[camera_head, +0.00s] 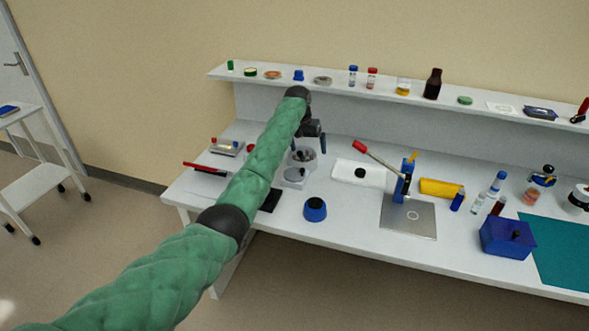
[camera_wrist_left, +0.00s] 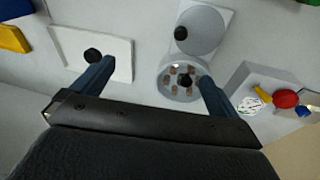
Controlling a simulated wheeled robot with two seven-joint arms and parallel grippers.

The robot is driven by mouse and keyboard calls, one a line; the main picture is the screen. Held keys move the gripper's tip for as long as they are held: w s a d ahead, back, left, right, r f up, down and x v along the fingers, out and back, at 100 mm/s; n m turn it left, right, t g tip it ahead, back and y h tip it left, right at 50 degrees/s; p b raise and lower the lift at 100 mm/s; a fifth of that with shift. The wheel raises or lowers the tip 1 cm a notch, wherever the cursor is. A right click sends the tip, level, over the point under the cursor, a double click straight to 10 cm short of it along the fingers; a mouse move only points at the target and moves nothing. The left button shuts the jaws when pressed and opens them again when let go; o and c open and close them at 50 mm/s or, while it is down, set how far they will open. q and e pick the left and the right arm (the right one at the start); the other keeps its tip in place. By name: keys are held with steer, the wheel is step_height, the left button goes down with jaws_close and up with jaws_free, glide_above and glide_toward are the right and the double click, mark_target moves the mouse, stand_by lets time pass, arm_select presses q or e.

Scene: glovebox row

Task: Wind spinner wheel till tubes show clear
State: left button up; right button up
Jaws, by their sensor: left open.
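The spinner (camera_head: 295,183) is a pale grey device on the bench, partly behind my left arm. In the left wrist view its round bowl (camera_wrist_left: 165,92) holds several small brownish tubes (camera_wrist_left: 168,84) around a dark centre knob; whether their contents are clear is too small to tell. My left gripper (camera_head: 315,132) is above the spinner, open and empty. In the left wrist view its fingers (camera_wrist_left: 153,73) are wide apart, one overlapping the bowl's right side, the other near a white tray. My right gripper is not in view.
The white tray (camera_head: 345,172) with a black knob lies right of the spinner. A blue lever press (camera_head: 402,185) stands on a grey plate further right. A blue round pot (camera_head: 315,210) is near the front edge. A shelf (camera_head: 338,88) with bottles runs behind.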

mark_target(295, 173)
arm_select(q)
steer(key=a+n, duration=0.1)
steer(key=n, duration=0.1)
steer(key=a+f+n+y, duration=0.1)
steer(key=a+n, duration=0.1)
steer(key=a+f+n+y, duration=0.1)
steer(key=shift+s+a+f+n+g, duration=0.15)
steer(key=shift+f+n+g, duration=0.15)
steer(key=shift+n, duration=0.1)
steer(key=shift+a+n, duration=0.15)
steer(key=shift+n, duration=0.55)
steer(key=shift+s+n, duration=0.2)
steer(key=shift+n, duration=0.7)
steer(key=shift+f+p, duration=1.35)
steer(key=shift+f, duration=2.5)
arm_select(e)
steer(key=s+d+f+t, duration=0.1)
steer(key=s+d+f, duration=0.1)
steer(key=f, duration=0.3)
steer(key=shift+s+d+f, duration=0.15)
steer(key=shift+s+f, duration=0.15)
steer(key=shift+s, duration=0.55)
arm_select(q)
steer(key=c, duration=1)
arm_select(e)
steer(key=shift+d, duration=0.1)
